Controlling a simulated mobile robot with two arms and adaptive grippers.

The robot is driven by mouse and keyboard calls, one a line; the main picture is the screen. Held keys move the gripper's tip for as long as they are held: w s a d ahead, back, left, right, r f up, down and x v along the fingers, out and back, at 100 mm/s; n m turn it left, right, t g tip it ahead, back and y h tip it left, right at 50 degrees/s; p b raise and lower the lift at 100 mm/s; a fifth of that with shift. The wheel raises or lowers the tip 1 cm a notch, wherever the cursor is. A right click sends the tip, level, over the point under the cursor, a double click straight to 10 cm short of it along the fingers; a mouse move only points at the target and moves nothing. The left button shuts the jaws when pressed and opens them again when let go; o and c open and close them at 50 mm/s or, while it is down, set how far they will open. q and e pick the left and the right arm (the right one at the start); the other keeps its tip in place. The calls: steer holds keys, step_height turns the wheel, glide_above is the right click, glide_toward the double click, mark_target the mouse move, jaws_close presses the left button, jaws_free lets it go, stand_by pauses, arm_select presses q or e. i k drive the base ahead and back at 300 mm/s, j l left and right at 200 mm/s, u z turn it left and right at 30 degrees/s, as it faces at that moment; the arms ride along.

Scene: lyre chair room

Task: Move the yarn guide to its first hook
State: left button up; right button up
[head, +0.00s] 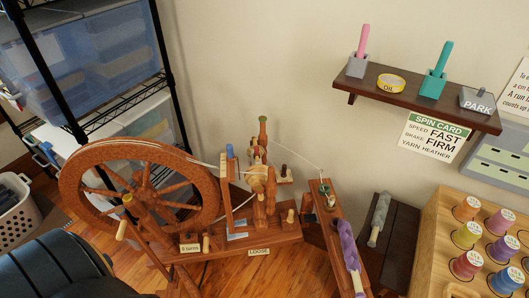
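A wooden spinning wheel stands in the middle of the head view, with its large drive wheel (140,188) on the left. The flyer and bobbin assembly (262,178) sits right of the drive wheel, between upright posts. A thin pale yarn runs from there to the right, toward a narrow wooden stand (325,215). The yarn guide and the hooks are too small to tell apart at the flyer. Neither of my grippers is in view.
A wall shelf (415,95) holds cups with pink and teal sticks, an Oil tin and a PARK block. A rack of coloured spools (450,240) stands at right. Wire shelving (115,110) with bins is at left. A purple fibre roll (349,243) lies on the narrow stand.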

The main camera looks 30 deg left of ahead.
mark_target(257, 152)
steer(key=u, duration=0.8)
steer(key=j+z, duration=0.25)
steer(key=j, duration=0.8)
